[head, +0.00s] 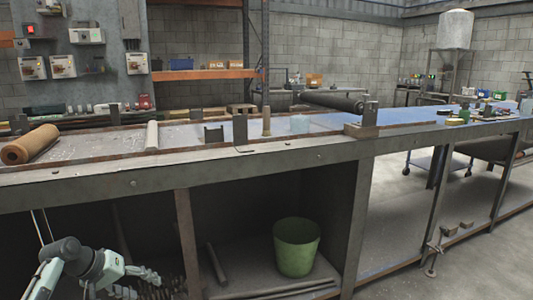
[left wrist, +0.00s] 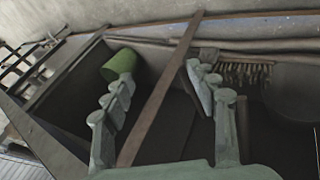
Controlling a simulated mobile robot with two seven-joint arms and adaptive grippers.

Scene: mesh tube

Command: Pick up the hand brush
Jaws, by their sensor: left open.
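The hand brush, with a row of brown bristles (left wrist: 245,73), shows in the left wrist view on the lower shelf, beyond my right-hand finger. In the head view the dark bristly shape behind my gripper is partly hidden and hard to make out. My left gripper (head: 148,284) is at the bottom left of the head view, in front of the bench's lower compartment. Its two fingers also show in the left wrist view (left wrist: 160,74), spread wide with nothing between them. The brush is apart from the fingers. My right gripper is in neither view.
A rusty bench post (head: 187,240) crosses behind the fingers in the left wrist view. A green bucket (head: 297,248) stands on the lower shelf, right of the post. The bench top (head: 100,148) overhangs the shelf and carries a brown roll (head: 30,145).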

